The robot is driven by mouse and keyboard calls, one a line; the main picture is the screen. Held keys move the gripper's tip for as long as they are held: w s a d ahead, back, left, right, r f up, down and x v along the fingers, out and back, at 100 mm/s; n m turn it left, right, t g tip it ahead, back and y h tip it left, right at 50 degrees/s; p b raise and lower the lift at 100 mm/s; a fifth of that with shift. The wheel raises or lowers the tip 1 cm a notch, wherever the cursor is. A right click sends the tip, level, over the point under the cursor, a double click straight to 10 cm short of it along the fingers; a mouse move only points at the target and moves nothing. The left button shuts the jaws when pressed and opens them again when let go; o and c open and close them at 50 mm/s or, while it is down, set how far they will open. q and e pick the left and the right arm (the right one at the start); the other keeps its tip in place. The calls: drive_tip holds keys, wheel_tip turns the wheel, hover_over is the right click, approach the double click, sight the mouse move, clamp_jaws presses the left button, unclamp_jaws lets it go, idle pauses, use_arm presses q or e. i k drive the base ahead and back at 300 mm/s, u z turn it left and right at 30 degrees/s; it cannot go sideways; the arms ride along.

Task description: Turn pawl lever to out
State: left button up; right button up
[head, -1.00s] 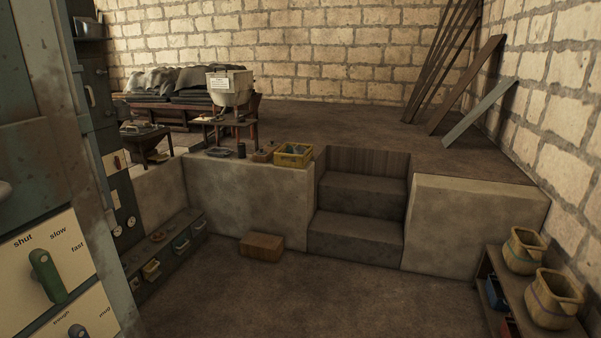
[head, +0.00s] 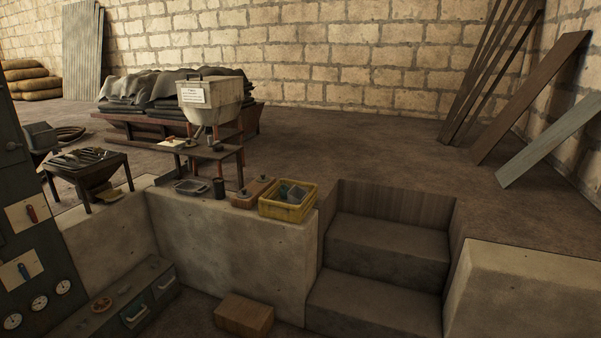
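I cannot pick out a lever marked as the pawl lever. A dark cabinet (head: 14,183) stands at the left edge of the head view. Any lettering on these plates is too small to read. Neither of my grippers shows in the head view.
Stone steps (head: 378,247) lead up to a raised floor. A low wall (head: 235,247) beside them bears a yellow crate (head: 288,203). A wooden box (head: 244,315) lies below. A hopper (head: 212,102) stands behind. Planks (head: 530,95) lean at the right.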

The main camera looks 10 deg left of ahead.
sight(31, 212)
drive_tip(key=i, duration=0.6)
drive_tip(key=u, duration=2.3)
drive_tip(key=i, duration=0.8)
drive_tip(key=z, duration=0.65)
drive_tip(key=i, duration=1.9)
drive_tip(key=z, duration=0.15)
